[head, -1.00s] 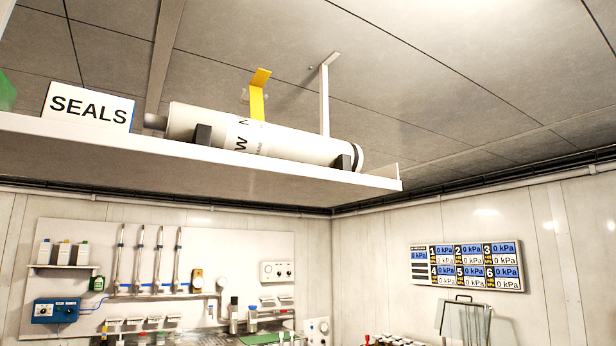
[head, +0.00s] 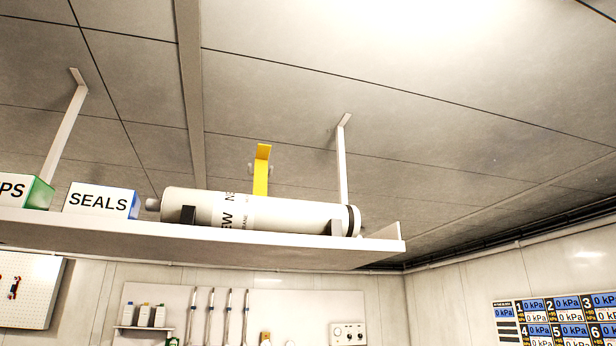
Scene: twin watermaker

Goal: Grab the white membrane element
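The white membrane element (head: 290,214) is a long white cylinder with dark lettering, a grey stub at its left end and a black ring near its right end. Neither of my grippers shows in the head view.
A SEALS box (head: 98,201) and a green-sided box (head: 22,192) stand on the shelf left of the element. Shelf brackets (head: 342,165) rise to the ceiling. A low lip closes the shelf's right end. Below are a wall panel with tubes and bottles (head: 152,316) and a pressure display (head: 555,318).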

